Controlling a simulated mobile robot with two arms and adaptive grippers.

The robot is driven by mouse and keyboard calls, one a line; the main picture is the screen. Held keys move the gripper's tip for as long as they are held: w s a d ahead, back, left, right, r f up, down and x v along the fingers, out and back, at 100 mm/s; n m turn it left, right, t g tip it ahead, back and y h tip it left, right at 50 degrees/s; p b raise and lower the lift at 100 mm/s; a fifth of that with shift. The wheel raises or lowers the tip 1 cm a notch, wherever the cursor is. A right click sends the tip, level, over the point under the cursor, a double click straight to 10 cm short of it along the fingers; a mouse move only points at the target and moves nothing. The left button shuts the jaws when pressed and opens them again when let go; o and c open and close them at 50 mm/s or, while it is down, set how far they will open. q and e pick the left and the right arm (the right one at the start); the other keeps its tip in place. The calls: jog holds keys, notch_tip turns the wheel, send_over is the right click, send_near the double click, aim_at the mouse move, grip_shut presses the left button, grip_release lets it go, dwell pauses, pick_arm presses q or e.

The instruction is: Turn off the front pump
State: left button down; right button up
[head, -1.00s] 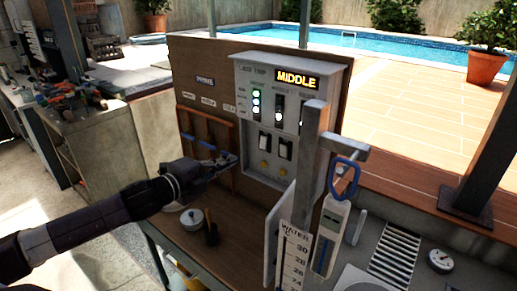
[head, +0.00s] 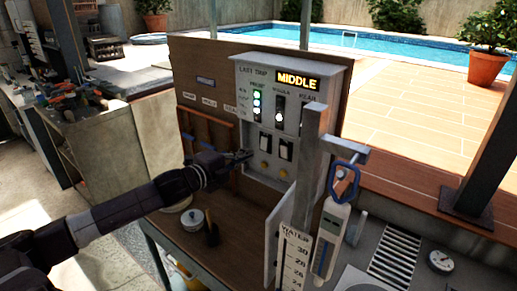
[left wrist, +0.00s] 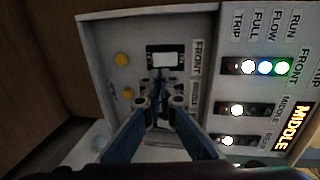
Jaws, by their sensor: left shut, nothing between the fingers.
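A grey control panel (head: 340,76) stands on a wooden backboard. Its front switch (head: 266,141) is a white rocker in a black frame, labelled FRONT; it also shows in the left wrist view (left wrist: 165,59), where the panel appears sideways. The front column's lights (head: 257,104) are lit. A second rocker switch (head: 285,148) sits to its right. My left gripper (head: 246,155) is shut and empty, just left of and below the front switch. My right gripper is not in view.
An amber display (head: 297,80) reads MIDDLE. Yellow buttons (head: 265,167) sit below the switches. A small pot (head: 192,219) is on the wooden bench.

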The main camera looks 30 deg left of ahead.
aim_at(264, 147)
pick_arm(q)
jog(key=w+p, duration=0.1)
jog(key=w, duration=0.2)
jog(key=w+p, duration=0.1)
jog(key=w, duration=0.1)
jog(key=shift+w+d+f+p, duration=0.1)
jog(key=shift+d+f+p, duration=0.1)
jog(key=shift+f+p, duration=0.1)
jog(key=shift+w+d+f, duration=0.1)
jog(key=shift+w+f, duration=0.15)
jog(key=shift+w, duration=0.4)
